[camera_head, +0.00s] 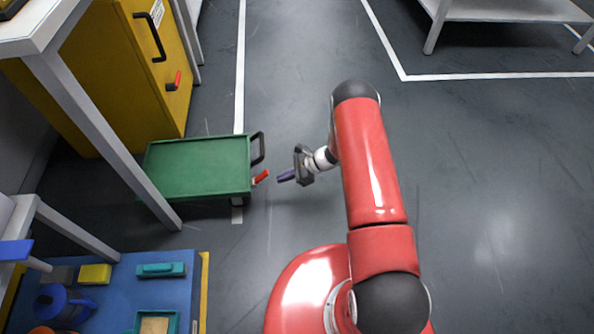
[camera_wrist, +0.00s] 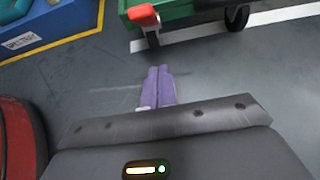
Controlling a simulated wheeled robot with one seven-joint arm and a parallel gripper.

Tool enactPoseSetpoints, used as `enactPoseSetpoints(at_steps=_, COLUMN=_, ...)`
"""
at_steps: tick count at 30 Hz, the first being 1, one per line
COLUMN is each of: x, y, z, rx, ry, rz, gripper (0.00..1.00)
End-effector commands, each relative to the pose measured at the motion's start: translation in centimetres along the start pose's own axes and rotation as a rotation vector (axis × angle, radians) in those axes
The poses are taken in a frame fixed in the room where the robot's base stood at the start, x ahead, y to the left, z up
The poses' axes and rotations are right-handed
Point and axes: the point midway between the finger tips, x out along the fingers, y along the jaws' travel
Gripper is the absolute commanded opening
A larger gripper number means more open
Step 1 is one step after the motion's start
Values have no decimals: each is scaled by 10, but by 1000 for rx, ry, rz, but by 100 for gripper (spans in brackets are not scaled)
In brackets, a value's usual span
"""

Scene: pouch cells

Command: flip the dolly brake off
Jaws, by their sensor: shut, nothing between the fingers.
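The dolly is a low green platform (camera_head: 200,167) with a black handle at its right end, and its green edge also shows at the top of the wrist view (camera_wrist: 185,12). The brake is a red lever (camera_head: 261,177) sticking out from the dolly's right end near the front corner. In the wrist view the red lever (camera_wrist: 143,15) sits at the top, above and slightly left of the fingers. My gripper (camera_head: 282,177) points left toward the lever with a small gap between them. Its purple fingers (camera_wrist: 158,85) are together and empty.
A yellow cabinet (camera_head: 140,80) with a red handle stands behind the dolly. A grey table leg (camera_head: 110,145) crosses in front of the dolly's left side. A blue mat (camera_head: 120,290) with several items lies at the lower left.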

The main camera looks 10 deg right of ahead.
Motion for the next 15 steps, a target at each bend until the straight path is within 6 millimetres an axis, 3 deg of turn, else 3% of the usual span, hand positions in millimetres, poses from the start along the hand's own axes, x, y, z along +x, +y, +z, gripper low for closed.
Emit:
enactPoseSetpoints(at_steps=1, x=11, y=1, z=0, rx=-1, ry=0, rz=3, gripper=0)
enactPoseSetpoints(at_steps=6, x=12, y=0, z=29, rx=-4, ry=1, rz=1, gripper=0)
enactPoseSetpoints(at_steps=15, x=16, y=0, z=40, rx=-2, ry=0, rz=-1, gripper=0)
